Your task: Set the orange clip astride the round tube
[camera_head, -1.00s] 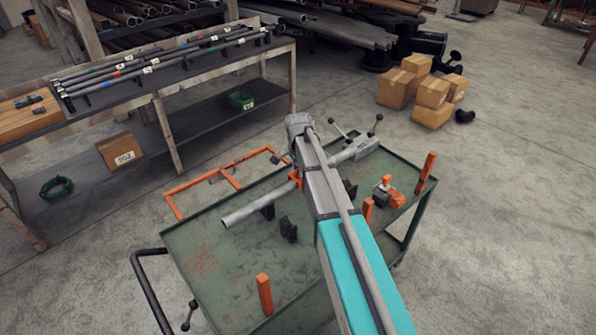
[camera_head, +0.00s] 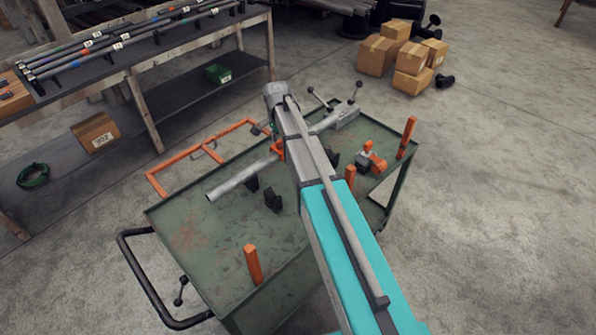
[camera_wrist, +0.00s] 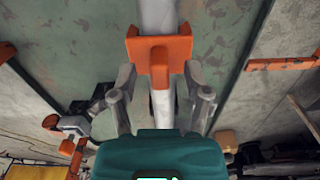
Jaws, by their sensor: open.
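The round tube (camera_head: 240,179) is a pale grey pipe lying across the green cart (camera_head: 185,232); my arm hides its middle in the head view. In the wrist view the tube (camera_wrist: 157,14) runs up the picture behind the orange clip (camera_wrist: 159,52). The clip lies across the tube, which shows above and below it, so it looks astride; its underside is hidden. A bit of the orange clip (camera_head: 278,149) shows beside my arm in the head view. My gripper (camera_wrist: 160,74) is open, with one finger on each side of the clip's near end. Contact is unclear.
Orange posts (camera_head: 253,264) stand on the cart. Black supports (camera_head: 272,199) stand near the tube. An orange and grey clamp (camera_head: 371,161) sits at the cart's right. A grey fixture with lever handles (camera_head: 345,115) is at the tube's far end. A shelf and cardboard boxes (camera_head: 410,58) are beyond.

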